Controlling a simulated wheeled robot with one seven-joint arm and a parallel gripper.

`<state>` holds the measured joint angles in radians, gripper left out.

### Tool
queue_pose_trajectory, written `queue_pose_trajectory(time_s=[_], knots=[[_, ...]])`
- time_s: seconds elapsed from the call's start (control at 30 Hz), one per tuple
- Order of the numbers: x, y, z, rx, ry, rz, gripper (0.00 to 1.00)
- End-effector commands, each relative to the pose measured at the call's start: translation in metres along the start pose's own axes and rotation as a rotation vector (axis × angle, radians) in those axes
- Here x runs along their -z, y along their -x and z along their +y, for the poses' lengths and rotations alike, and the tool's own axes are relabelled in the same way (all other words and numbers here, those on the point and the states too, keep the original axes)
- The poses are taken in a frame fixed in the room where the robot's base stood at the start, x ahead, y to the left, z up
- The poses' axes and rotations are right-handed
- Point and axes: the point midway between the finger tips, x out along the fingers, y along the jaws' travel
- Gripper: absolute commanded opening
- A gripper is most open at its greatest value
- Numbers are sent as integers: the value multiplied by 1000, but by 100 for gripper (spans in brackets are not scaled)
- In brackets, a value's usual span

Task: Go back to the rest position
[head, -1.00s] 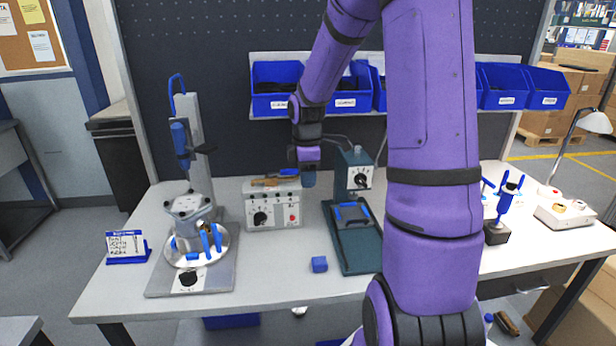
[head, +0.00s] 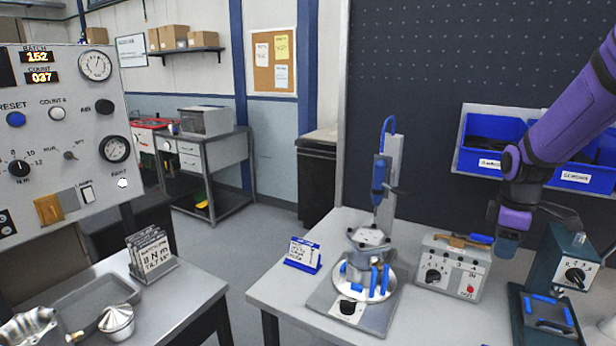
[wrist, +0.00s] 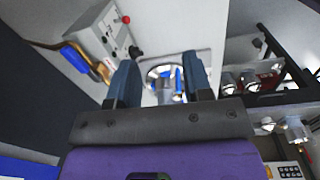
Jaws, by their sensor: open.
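My gripper (head: 507,243) is at the right in the head view, at the end of my purple arm, above and beside the grey control box (head: 452,266). In the wrist view my gripper (wrist: 160,85) shows two dark blue fingers spread apart with nothing between them. Beyond the fingers lies the round metal fixture with blue clamps, which in the head view is the machined housing on its plate (head: 365,277). The fingers appear clear of everything.
Blue bins (head: 492,146) hang on the back panel. A dark green device (head: 571,270) stands right of the control box. At left are an instrument panel (head: 70,140) and a side table with a tray (head: 95,303). Floor between is clear.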

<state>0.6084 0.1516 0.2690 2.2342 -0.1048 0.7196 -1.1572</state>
Motion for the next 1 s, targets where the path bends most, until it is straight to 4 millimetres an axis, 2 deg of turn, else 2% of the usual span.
queue_pose_trajectory(time_s=[0.03,0.2,0.5,0.8,1.0], knots=[[5,16,-10,-26,-31,-2,46],[18,60,-48,-96,-179,13,46],[24,121,-122,-189,-442,111,46],[12,160,-198,-208,-696,278,46],[0,170,-235,-176,-827,377,46]])
